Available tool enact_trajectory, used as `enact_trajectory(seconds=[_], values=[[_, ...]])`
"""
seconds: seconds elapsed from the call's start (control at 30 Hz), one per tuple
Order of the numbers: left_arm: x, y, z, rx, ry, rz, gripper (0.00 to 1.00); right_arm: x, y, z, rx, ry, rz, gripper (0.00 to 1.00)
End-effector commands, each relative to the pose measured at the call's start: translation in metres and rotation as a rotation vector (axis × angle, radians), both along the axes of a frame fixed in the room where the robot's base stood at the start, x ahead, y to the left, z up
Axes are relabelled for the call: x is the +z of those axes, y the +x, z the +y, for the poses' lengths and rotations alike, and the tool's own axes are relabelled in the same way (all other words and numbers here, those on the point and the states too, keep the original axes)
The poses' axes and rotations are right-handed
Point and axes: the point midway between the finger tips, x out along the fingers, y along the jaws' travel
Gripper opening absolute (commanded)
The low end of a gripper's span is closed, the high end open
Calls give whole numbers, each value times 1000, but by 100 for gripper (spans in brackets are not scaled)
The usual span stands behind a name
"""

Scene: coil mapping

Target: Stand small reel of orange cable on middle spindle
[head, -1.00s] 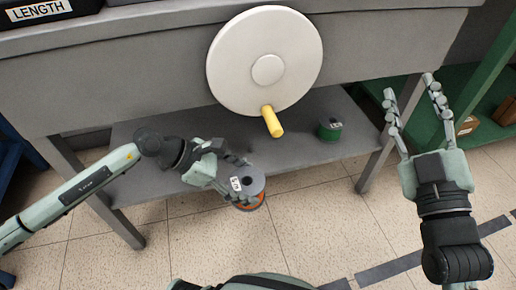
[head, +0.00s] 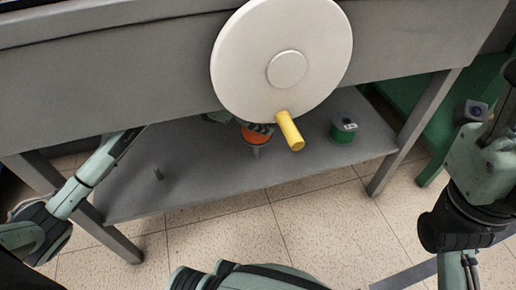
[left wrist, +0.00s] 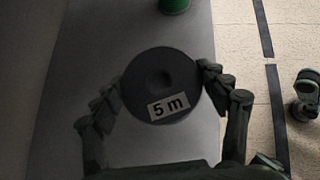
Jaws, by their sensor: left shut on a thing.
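The small reel of orange cable (head: 257,137) is under the bench, just above the lower shelf, partly hidden by the white disc. In the left wrist view its dark round flange (left wrist: 160,78) carries a "5 m" label. My left gripper (left wrist: 161,82) is shut on it, a finger on each side. The middle spindle (head: 256,152), a short grey peg, shows directly below the reel. I cannot tell whether they touch. My right gripper (head: 497,120) is at the right edge, its fingertips partly cut off.
A bare spindle (head: 158,173) stands on the left of the grey shelf (head: 200,190). A green reel (head: 343,133) stands on the right. The white disc (head: 235,60) with its yellow handle (head: 290,131) overhangs the shelf. A green rack (head: 440,120) is at right.

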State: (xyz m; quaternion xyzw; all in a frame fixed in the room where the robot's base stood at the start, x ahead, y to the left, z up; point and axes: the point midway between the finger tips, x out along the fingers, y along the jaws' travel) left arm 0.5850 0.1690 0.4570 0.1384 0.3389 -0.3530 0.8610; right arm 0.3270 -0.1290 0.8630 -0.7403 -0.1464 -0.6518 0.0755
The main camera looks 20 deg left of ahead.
Motion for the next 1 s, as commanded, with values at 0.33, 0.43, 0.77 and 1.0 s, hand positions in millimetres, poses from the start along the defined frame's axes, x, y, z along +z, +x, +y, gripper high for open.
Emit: enact_trajectory(seconds=[0.33, 0.43, 0.77, 1.0], values=[[-51, 0, 0, -1, -2, -1, 25, 0, 1, 3, -4, -30, -37, 41], [-61, -1, 0, -1, -2, 1, 25, -1, 2, 4, -5, -35, -43, 41], [-85, 0, 0, -2, -1, -2, 25, 4, 2, 6, -9, -57, -67, 41], [-89, -1, 0, -2, 1, 2, 76, 3, 2, 6, -9, -57, -65, 41]])
